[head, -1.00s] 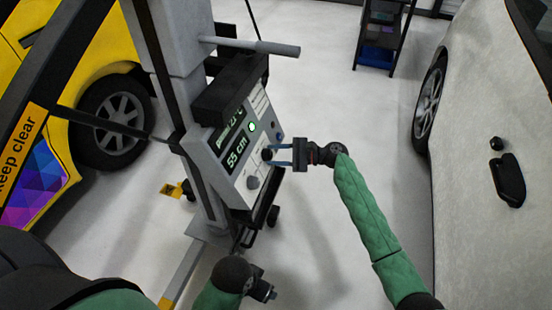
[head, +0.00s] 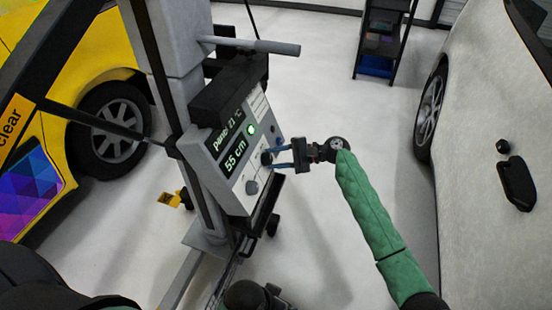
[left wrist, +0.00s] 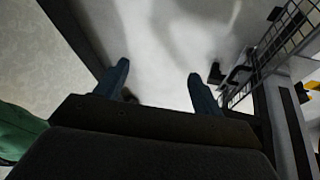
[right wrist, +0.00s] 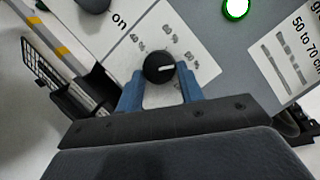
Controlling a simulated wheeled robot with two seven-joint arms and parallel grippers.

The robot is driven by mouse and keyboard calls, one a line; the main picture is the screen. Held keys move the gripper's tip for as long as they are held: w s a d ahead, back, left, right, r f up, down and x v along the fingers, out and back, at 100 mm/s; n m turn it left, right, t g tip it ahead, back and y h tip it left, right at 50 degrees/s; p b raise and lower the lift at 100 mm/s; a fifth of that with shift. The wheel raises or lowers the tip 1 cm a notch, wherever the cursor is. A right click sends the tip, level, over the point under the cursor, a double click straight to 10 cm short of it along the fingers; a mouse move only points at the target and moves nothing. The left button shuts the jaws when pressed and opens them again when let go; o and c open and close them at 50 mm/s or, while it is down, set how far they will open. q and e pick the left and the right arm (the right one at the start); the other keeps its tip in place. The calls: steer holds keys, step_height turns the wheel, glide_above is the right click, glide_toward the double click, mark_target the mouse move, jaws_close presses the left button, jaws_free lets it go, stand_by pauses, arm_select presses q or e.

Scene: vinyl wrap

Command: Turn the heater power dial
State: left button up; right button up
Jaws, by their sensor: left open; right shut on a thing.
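The heater's control panel (head: 222,143) faces right in the head view, with a screen reading 55 cm and a lit green button (head: 251,129). The black power dial (right wrist: 158,67) with a white pointer mark sits on a white label with percent marks in the right wrist view. My right gripper (head: 270,158) is shut on this dial; its blue fingers (right wrist: 160,92) stand on both sides of it. A second dark knob (head: 252,187) sits lower on the panel. My left gripper (left wrist: 158,82) is open and empty, over the floor; in the head view its arm is at the bottom edge.
The heater stands on a grey column with a horizontal handle (head: 260,46). A yellow car (head: 75,62) is on the left and a white car (head: 485,150) on the right. A dark shelf rack (head: 382,40) stands at the back.

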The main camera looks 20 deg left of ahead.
steer(key=o, duration=1)
arm_select(q)
steer(key=shift+t, duration=0.3)
steer(key=x, duration=0.1)
steer(key=b+x, duration=0.1)
steer(key=x, duration=0.2)
steer(key=shift+s+f, duration=0.3)
arm_select(e)
steer(key=v, duration=0.7)
steer(key=shift+w+d, duration=0.1)
steer(key=shift+d, duration=0.25)
arm_select(q)
steer(key=shift+w+r, duration=0.1)
steer(key=shift+r, duration=0.05)
arm_select(e)
steer(key=shift+w+r, duration=0.1)
